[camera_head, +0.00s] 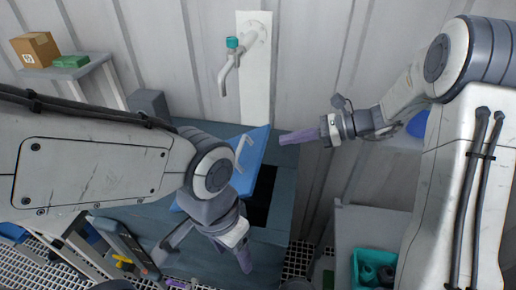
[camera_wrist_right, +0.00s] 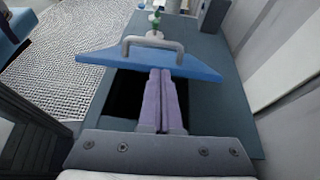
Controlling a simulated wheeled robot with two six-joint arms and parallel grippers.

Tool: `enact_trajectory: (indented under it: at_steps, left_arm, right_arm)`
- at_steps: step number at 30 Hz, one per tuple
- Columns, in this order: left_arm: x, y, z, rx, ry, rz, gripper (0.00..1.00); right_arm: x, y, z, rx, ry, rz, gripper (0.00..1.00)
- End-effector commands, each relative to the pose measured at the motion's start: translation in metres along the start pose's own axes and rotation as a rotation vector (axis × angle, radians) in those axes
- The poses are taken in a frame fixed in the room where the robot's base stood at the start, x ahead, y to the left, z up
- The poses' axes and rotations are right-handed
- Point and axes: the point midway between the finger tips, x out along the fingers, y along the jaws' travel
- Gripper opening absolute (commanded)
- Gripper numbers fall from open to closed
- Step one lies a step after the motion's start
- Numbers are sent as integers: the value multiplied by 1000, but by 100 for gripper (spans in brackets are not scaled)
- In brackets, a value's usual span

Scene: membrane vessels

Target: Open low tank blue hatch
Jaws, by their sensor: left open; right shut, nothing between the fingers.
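The blue hatch (camera_head: 257,146) is tilted up on the low tank (camera_head: 284,168), and a dark opening (camera_head: 261,194) shows beside it. Its pale handle (camera_head: 241,152) is on the upper face. In the right wrist view the hatch (camera_wrist_right: 105,57) and handle (camera_wrist_right: 152,42) lie beyond the opening (camera_wrist_right: 112,95). My right gripper (camera_head: 298,137) is shut and empty, to the right of the hatch; its purple fingers (camera_wrist_right: 160,100) appear in front of the opening. My left arm hides part of the hatch.
A tap (camera_head: 229,70) with a teal knob is on the back wall. A shelf (camera_head: 75,68) with a cardboard box (camera_head: 34,48) stands at the far left. A teal crate (camera_head: 358,272) is at the lower right. Metal grating (camera_head: 298,260) covers part of the floor.

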Motion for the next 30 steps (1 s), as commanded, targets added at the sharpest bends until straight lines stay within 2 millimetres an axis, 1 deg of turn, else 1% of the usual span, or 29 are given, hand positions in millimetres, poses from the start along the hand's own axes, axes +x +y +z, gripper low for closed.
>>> enact_trajectory:
  at_steps: [2, 5, 8, 15, 18, 21, 24, 30]
  left_arm:
    - [1, 0, 0, 0, 0, 0, 63]
    - [-3, 0, 0, 0, 0, 0, 63]
    - [-8, 1, 0, 0, 0, 0, 63]
    - [-23, 2, -1, -1, 1, 0, 63]
    - [-27, 2, -2, -1, 1, 0, 63]
    - [-30, 2, -2, -2, 0, 0, 63]
    - [-31, 2, -2, -2, 0, 0, 63]
    - [-30, 2, -2, -2, 0, 0, 63]
  right_arm:
    - [-4, -4, -3, 40, -28, -36, 0]
    - [2, -6, -1, 51, -38, -44, 0]
    - [17, -6, 1, 50, -36, -40, 0]
    - [62, -7, 3, 47, -34, -38, 0]
    - [77, -8, 3, 46, -34, -39, 0]
    - [87, -9, 3, 44, -34, -40, 0]
    - [93, -10, 2, 45, -34, -41, 0]
    - [94, -10, 1, 44, -34, -42, 0]
